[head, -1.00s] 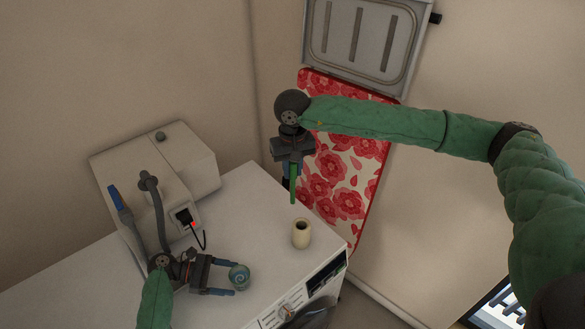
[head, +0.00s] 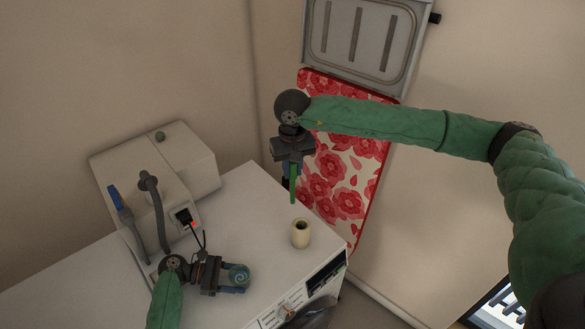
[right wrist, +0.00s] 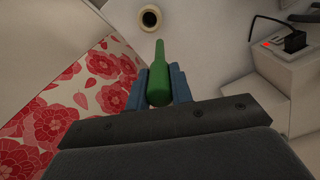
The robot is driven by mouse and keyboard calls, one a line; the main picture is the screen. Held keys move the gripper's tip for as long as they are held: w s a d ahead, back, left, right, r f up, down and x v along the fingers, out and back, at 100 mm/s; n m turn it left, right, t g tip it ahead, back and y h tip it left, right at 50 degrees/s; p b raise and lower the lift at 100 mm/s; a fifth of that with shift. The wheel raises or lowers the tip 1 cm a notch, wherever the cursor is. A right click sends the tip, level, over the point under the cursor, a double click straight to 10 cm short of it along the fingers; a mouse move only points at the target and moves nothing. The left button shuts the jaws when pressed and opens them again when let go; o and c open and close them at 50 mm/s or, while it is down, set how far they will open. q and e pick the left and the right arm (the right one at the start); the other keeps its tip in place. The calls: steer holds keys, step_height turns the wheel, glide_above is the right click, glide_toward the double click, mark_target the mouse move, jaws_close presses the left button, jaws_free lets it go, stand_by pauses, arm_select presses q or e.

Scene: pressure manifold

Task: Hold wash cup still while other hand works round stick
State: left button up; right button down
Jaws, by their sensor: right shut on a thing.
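My right gripper (head: 292,174) is shut on the green round stick (head: 293,190), which points downward. In the right wrist view the stick (right wrist: 159,72) sits between the blue fingers of my right gripper (right wrist: 158,88). The stick is in the air, clear of the cup.
A cream pot (head: 300,234) with a dark opening stands near the machine's right edge, between the two grippers. A pale box with a grey hose (head: 158,210), a blue-handled tool (head: 118,205) and a cable stands at the back left. A red floral board (head: 345,190) leans on the wall.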

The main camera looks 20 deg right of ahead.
stand_by(0.4)
steer(key=shift+s+f, duration=0.1)
steer(key=shift+f, duration=0.05)
steer(key=s+a+f+n+g+y, duration=0.1)
steer(key=s+a+f, duration=0.3)
steer(key=a, duration=0.6)
steer(key=s+a+f+g, duration=0.1)
steer(key=s+a, duration=0.4)
steer(key=a, duration=0.4)
step_height(320, 180, down, 11)
steer(key=m, duration=0.1)
steer(key=shift+s+d+y, duration=0.15)
steer(key=shift+s+y, duration=0.05)
steer(key=shift+y, duration=0.1)
stand_by(0.3)
steer(key=shift+f, duration=0.1)
steer(key=shift+s, duration=0.1)
stand_by(0.3)
